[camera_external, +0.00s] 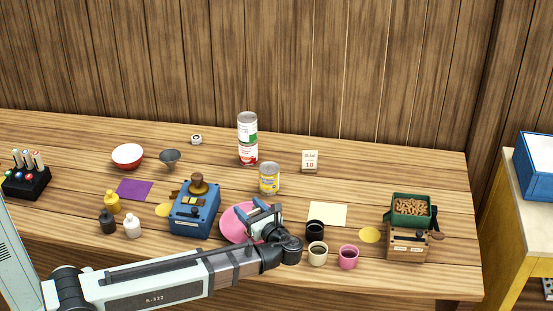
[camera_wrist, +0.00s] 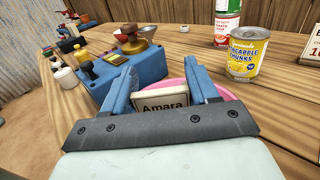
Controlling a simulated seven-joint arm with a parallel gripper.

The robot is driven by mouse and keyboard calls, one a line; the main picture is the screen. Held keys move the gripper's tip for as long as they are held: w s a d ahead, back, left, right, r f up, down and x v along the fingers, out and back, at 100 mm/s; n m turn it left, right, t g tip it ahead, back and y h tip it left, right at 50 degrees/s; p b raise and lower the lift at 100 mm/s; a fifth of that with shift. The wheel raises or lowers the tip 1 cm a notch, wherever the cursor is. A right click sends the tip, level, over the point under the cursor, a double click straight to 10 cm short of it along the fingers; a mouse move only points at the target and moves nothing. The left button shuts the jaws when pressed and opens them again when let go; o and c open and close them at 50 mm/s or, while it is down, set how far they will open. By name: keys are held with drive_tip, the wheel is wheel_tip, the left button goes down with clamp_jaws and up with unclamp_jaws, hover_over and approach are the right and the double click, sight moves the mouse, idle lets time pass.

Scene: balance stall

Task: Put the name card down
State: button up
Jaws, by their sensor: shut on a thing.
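The name card (camera_wrist: 163,107) is a small pale card with a dark rim, reading "Amara". In the wrist view it sits between the two blue fingers of my gripper (camera_wrist: 163,98), which is shut on it. In the external view my gripper (camera_external: 263,215) is over or just in front of the right part of a pink plate (camera_external: 231,224). The card cannot be clearly made out there. Whether its lower edge touches anything is hidden by the gripper body in the wrist view.
A blue balance box (camera_external: 194,213) stands left of the plate. A yellow can (camera_external: 269,178) stands behind it. Black (camera_external: 315,230), cream (camera_external: 317,253) and pink (camera_external: 348,257) cups are to the right. A pale yellow sheet (camera_external: 328,214) lies bare behind them.

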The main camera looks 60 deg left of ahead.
drive_tip(key=shift+f, duration=0.65)
drive_tip(key=o, duration=1.3)
drive_tip(key=shift+o, duration=0.2)
drive_tip(key=shift+w+r, duration=0.1)
drive_tip(key=shift+w+d+r, duration=0.1)
drive_tip(key=shift+d+r, duration=0.2)
drive_tip(key=shift+r, duration=0.15)
drive_tip(key=d, duration=1.1)
drive_tip(key=shift+s+d+r, duration=0.15)
drive_tip(key=shift+s+d, duration=0.05)
drive_tip(key=shift+d, duration=0.05)
